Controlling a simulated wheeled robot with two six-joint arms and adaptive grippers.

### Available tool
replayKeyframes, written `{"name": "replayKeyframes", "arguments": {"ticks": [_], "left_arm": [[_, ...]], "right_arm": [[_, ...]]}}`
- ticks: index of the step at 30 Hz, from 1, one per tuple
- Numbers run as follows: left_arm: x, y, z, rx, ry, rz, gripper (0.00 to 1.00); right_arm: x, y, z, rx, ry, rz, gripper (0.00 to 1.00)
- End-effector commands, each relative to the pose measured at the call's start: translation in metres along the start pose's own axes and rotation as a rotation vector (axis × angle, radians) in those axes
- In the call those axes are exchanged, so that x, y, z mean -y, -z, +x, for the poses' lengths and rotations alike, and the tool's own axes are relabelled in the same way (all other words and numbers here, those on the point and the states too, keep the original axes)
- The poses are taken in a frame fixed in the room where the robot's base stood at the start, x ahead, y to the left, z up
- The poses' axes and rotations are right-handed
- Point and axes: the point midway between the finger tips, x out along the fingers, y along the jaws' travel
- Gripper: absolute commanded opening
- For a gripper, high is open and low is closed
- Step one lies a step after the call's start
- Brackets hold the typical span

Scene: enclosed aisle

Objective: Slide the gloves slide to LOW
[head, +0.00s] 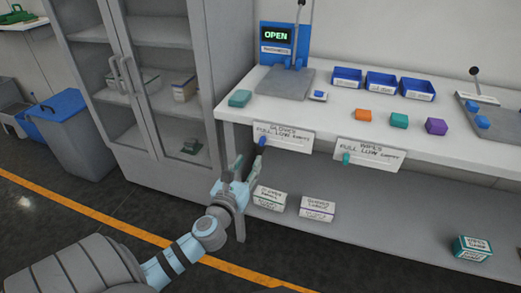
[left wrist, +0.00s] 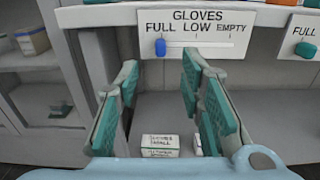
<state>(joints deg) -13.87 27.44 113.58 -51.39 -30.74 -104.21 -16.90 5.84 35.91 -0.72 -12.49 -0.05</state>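The gloves slide (head: 285,138) is a white label plate on the front edge of the bench, marked FULL, LOW, EMPTY. Its blue knob (head: 262,141) sits at the left end; in the left wrist view the knob (left wrist: 160,47) is under FULL, left of LOW. My left gripper (head: 249,164) is just below and in front of the knob, apart from it as far as I can tell. In the left wrist view its teal-padded fingers (left wrist: 160,85) are spread and empty, with the knob beyond and above the gap. My right gripper is not in view.
The bags slide (head: 368,154), with a teal knob (head: 346,158) at its left, is to the right. Boxes (head: 318,208) stand on the lower shelf. A grey cabinet (head: 160,80) stands left. The bench top (head: 335,105) holds coloured blocks and blue bins.

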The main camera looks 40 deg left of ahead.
Motion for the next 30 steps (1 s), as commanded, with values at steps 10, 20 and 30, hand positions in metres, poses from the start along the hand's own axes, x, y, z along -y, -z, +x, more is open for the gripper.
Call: {"name": "replayKeyframes", "arguments": {"ticks": [10, 20, 30], "left_arm": [[0.001, 0.002, 0.092, -0.001, 0.001, -0.006, 0.35], [0.001, 0.001, 0.11, -0.004, 0.002, -0.007, 0.35], [0.001, 0.001, 0.11, -0.004, 0.002, -0.007, 0.0]], "right_arm": [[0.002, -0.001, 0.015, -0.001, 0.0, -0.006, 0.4], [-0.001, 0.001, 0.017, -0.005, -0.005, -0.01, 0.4], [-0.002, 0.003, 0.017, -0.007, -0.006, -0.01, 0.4]]}}
